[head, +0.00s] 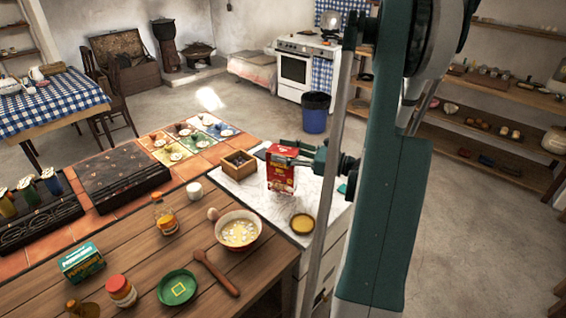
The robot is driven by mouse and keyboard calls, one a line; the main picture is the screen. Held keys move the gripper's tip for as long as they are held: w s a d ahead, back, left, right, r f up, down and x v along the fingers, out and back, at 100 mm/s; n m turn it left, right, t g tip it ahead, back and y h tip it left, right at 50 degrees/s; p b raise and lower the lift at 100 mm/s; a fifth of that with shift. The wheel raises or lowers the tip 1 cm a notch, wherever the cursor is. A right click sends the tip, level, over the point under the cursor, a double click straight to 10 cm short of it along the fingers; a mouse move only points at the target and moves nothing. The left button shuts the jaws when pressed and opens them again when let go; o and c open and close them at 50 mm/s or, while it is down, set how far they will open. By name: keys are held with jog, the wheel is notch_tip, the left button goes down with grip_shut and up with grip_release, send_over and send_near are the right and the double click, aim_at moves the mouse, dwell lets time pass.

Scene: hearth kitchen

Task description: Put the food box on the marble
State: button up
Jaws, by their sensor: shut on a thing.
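The food box (280,177), red with a pale label, is upright over the white marble top (242,191) at the right end of the counter. My gripper (293,161) is shut on the upper part of the box, reaching in from the right. I cannot tell whether the bottom of the box touches the marble. My arm hides part of the marble's right side.
On the marble, a wooden box (239,164) stands behind left and a round yellow lid or dish (302,223) lies in front. A bowl (239,231), an egg (213,214) and a white cup (194,191) stand left. Bare marble shows between them.

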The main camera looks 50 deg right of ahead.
jog(key=shift+f+b, duration=0.5)
jog(key=shift+f, duration=1.55)
jog(key=o, duration=1.6)
jog(key=shift+r, duration=0.25)
jog(key=p+v, duration=0.1)
jog(key=v, duration=1.1)
jog(key=shift+p, duration=0.3)
jog(key=shift+f, duration=0.1)
